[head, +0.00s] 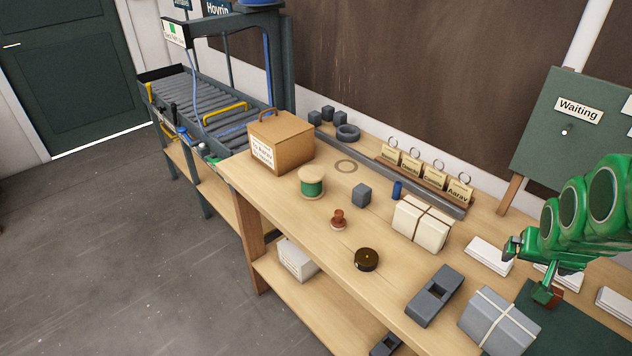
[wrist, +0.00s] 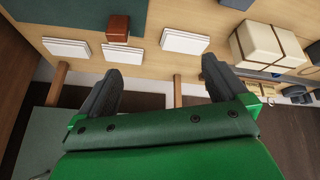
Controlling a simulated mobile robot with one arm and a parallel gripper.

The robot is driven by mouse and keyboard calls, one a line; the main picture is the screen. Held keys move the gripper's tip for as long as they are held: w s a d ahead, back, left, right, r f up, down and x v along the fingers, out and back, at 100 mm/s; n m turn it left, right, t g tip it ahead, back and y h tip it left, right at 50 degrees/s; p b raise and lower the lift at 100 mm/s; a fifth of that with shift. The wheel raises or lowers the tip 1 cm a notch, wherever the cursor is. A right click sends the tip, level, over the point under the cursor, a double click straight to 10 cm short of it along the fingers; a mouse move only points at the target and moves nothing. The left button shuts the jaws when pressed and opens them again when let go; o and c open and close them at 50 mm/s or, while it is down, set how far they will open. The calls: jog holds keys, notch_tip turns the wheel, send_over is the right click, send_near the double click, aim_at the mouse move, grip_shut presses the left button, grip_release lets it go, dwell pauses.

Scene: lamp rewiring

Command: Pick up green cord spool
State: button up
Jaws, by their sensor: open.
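The green cord spool (head: 312,188) stands upright on the wooden workbench (head: 290,205), left of the middle in the head view. It has pale wooden ends and green cord wound between them. My gripper (head: 528,272) is at the right of the head view, over the bench's right part, well apart from the spool. In the wrist view my gripper (wrist: 162,70) shows two dark fingers spread wide with nothing between them. The spool is not in the wrist view.
A cardboard box (head: 280,142) stands just behind-left of the spool. A grey cube (head: 362,195), a red-brown stamp (head: 338,219), a dark round tin (head: 367,259) and a tied cream parcel (head: 421,222) lie between spool and gripper. A green board (head: 570,125) stands behind the bench.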

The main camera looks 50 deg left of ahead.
jog(key=w+a+f+n+y, duration=0.1)
jog(key=w+a, duration=0.1)
jog(key=a, duration=0.7)
jog(key=w+a+f+n+t+y, duration=0.1)
jog(key=w+a+f+n+y, duration=0.1)
jog(key=a, duration=0.7)
jog(key=w+a+f+n+t+y, duration=0.1)
jog(key=w+a+y, duration=0.1)
jog(key=a, duration=0.7)
jog(key=shift+a+f, duration=0.35)
jog(key=s+a+f+n+y, duration=0.1)
jog(key=s+a+f+y, duration=0.1)
jog(key=a, duration=0.5)
jog(key=s+a+f+n+y, duration=0.1)
jog(key=s+a+n+y, duration=0.15)
jog(key=a, duration=0.55)
jog(key=n+g+y, duration=0.1)
jog(key=g+y, duration=0.1)
jog(key=y, duration=0.1)
send_near(312, 176)
jog(key=x, duration=0.4)
jog(key=shift+w+f, duration=0.1)
jog(key=shift+f, duration=0.2)
jog(key=shift+n, duration=0.25)
jog(key=shift+x, duration=3.3)
jog(key=shift+w+a, duration=0.35)
jog(key=shift+a, duration=0.2)
jog(key=shift+f, duration=0.1)
jog(key=c, duration=0.9)
